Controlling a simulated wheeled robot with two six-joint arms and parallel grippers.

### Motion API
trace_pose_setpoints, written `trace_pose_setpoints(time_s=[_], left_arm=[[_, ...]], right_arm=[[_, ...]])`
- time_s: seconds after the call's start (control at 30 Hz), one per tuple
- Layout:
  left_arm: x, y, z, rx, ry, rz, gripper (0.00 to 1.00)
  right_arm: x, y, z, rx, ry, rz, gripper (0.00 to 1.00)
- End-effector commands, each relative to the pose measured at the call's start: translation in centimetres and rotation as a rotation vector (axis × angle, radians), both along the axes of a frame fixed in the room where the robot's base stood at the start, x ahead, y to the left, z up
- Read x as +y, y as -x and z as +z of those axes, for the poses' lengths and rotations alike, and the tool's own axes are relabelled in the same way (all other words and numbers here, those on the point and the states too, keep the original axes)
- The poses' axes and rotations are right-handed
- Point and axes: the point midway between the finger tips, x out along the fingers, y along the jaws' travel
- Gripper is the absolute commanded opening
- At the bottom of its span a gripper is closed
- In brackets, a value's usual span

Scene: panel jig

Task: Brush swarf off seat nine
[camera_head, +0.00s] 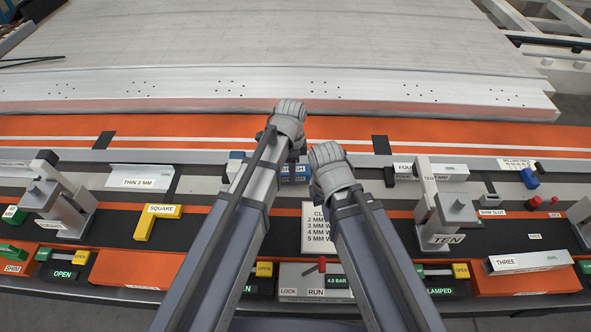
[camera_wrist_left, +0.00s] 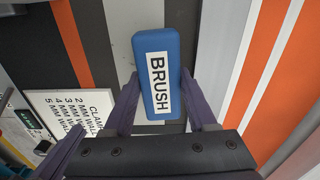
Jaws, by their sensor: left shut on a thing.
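The blue brush (camera_wrist_left: 151,70), with a white label reading BRUSH, is between the two fingers of my left gripper (camera_wrist_left: 160,92) in the left wrist view. The left gripper is shut on it. In the head view, a blue piece (camera_head: 296,172) that looks like the brush shows between my forearms. My left wrist hides the left fingertips there. My right gripper (camera_head: 332,172) is just to the right; its fingers are hidden behind its own wrist. I can read no label for seat nine and see no swarf clearly.
A clamp card (camera_head: 316,232) lies between the forearms. A grey post marked TEN (camera_head: 447,238) stands right; a similar post (camera_head: 60,205) stands left. A yellow square (camera_head: 157,219) and a THIN 3 MM block (camera_head: 140,178) are left. The pale panel (camera_head: 270,90) spans the back.

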Motion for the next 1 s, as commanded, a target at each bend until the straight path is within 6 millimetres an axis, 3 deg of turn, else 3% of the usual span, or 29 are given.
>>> trace_pose_setpoints(time_s=[0.03,0.1,0.43,0.77,1.0], left_arm=[[0.7,0.1,-0.1,0.001,-0.007,0.005,0.13],[1.2,0.1,-0.1,0.001,-0.007,0.006,0.00],[3.7,0.2,0.1,0.000,-0.004,0.004,0.00],[3.7,0.1,0.2,0.000,-0.003,0.002,0.00],[3.7,0.1,1.8,0.000,-0.002,0.002,0.00]], right_arm=[[0.0,0.0,-0.1,0.000,0.000,0.000,0.00],[0.0,0.0,-0.1,0.000,0.000,0.000,0.00],[0.0,0.0,0.1,0.000,0.000,0.000,0.00],[0.0,0.0,0.2,0.000,0.000,0.000,0.00],[0.0,0.0,1.8,0.000,0.000,0.000,0.00]])
